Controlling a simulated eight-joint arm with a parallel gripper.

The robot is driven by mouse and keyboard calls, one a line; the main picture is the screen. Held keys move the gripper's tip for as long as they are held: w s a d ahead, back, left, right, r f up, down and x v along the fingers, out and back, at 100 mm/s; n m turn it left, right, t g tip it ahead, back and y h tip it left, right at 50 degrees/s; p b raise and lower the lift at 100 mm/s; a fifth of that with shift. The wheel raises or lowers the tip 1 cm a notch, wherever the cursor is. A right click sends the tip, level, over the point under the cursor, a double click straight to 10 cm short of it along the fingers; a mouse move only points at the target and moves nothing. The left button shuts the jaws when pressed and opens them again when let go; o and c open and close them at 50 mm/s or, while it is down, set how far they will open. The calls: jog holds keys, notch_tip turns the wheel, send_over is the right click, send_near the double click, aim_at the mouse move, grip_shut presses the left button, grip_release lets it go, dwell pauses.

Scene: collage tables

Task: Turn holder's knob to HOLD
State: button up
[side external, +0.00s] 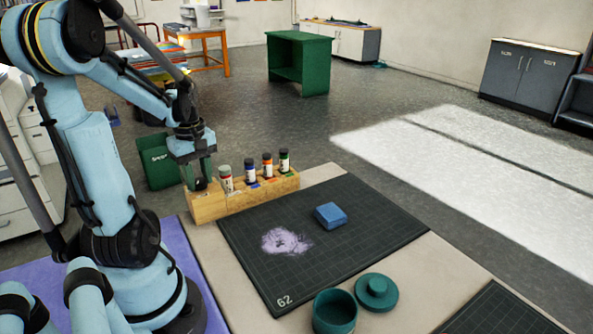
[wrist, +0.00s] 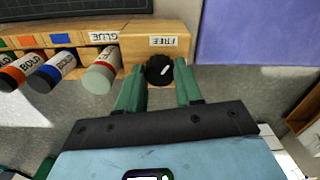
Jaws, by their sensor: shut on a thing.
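The wooden holder (side external: 225,204) stands at the back left edge of the table. Its wood also shows across the top of the wrist view (wrist: 180,28). Its black knob (wrist: 158,71) has a short white mark and sits below a label reading FREE (wrist: 163,41). I see no HOLD label. My gripper (wrist: 159,80) has its green fingers on both sides of the knob, shut on it. In the side view my gripper (side external: 197,172) is at the holder's left end, where the knob is hard to make out.
Several capped tubes, such as the grey-capped one (wrist: 100,72), stand in the holder beside the knob. A dark mat (side external: 350,225) carries a blue block (side external: 330,215) and a pale purple smudge. A teal jar (side external: 335,312) and its lid (side external: 376,292) stand at the front.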

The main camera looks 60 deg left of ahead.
aim_at(200, 180)
jog(key=m, duration=0.5)
jog(key=shift+m, duration=0.3)
jog(key=m, duration=0.5)
jog(key=shift+m, duration=0.3)
jog(key=o, duration=1)
jog(key=shift+o, duration=0.2)
jog(key=shift+r, duration=0.1)
notch_tip(200, 180, up, 12)
dwell(0.3)
